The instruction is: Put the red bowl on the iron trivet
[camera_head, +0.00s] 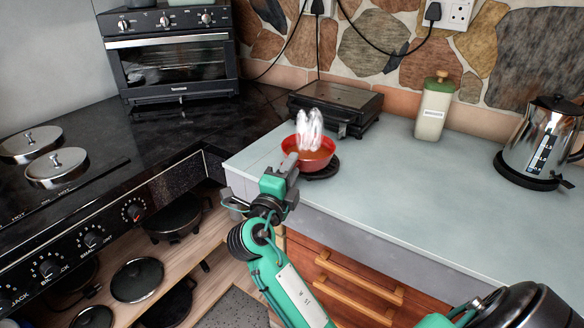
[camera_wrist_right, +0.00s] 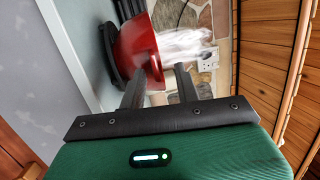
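The red bowl (camera_head: 309,170) is upright at the left end of the pale counter, with white steam rising from it. The black iron trivet (camera_head: 328,170) shows under its right side. The bowl appears to rest on the trivet, a little left of its middle; its underside is hidden. In the right wrist view the bowl (camera_wrist_right: 137,45) shows sideways, with dark trivet bars (camera_wrist_right: 110,50) against its base. My right gripper (camera_head: 291,160) is at the bowl's near left rim. Its fingers (camera_wrist_right: 160,70) are apart, one on each side of the rim. My left gripper is out of view.
A dark grill (camera_head: 335,100) stands just behind the bowl. A cream bottle (camera_head: 434,108) and a steel kettle (camera_head: 540,138) stand farther right. The counter's middle is clear. A black stove (camera_head: 90,190) with lidded hotplates is left, with an oven (camera_head: 172,62) behind.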

